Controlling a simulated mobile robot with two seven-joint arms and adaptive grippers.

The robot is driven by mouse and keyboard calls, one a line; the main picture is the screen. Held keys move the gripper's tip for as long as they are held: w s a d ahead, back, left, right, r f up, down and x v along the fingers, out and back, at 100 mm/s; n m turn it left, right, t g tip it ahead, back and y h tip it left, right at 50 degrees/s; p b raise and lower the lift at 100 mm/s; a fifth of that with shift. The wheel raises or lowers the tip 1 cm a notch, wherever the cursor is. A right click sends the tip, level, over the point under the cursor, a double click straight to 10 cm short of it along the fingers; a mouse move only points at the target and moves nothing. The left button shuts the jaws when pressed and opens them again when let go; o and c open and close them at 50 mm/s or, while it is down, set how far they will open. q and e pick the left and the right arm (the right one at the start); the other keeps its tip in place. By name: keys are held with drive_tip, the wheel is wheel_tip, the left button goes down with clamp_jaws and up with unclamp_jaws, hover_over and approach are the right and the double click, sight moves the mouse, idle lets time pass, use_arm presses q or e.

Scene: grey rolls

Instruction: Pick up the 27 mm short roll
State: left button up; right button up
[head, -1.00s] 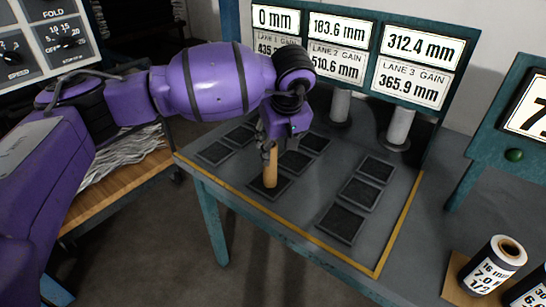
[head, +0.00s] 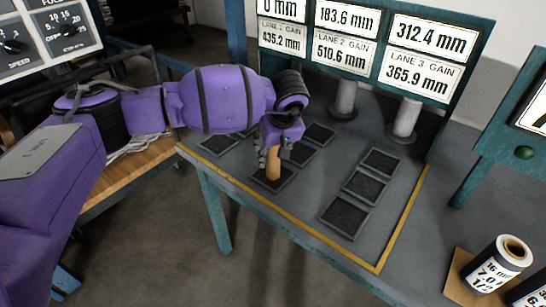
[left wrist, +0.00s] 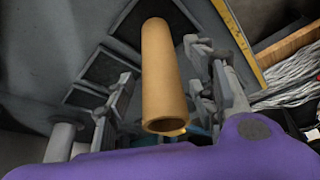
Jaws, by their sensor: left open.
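A plain tan roll (head: 273,166) stands upright on a dark square pad (head: 259,184) near the front edge of the grey bench. No label shows on it, so its size cannot be read. My left gripper (head: 271,150) is above and around its upper part. In the left wrist view the tan roll (left wrist: 165,75), open end toward the camera, stands between the spread fingers of my left gripper (left wrist: 158,65), with gaps on both sides. Part of the roll's top is hidden behind the gripper in the head view. My right gripper does not show.
Other dark pads (head: 345,216) lie empty on the bench inside a yellow border (head: 330,250). Display panels (head: 345,38) and grey posts (head: 404,120) stand behind. A labelled 16 mm roll (head: 492,268) stands at the lower right, with another roll partly cut off beside it.

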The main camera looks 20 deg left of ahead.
use_arm(q)
drive_tip(key=c, duration=1.1)
drive_tip(key=shift+o, duration=0.2)
drive_tip(key=shift+r, duration=0.15)
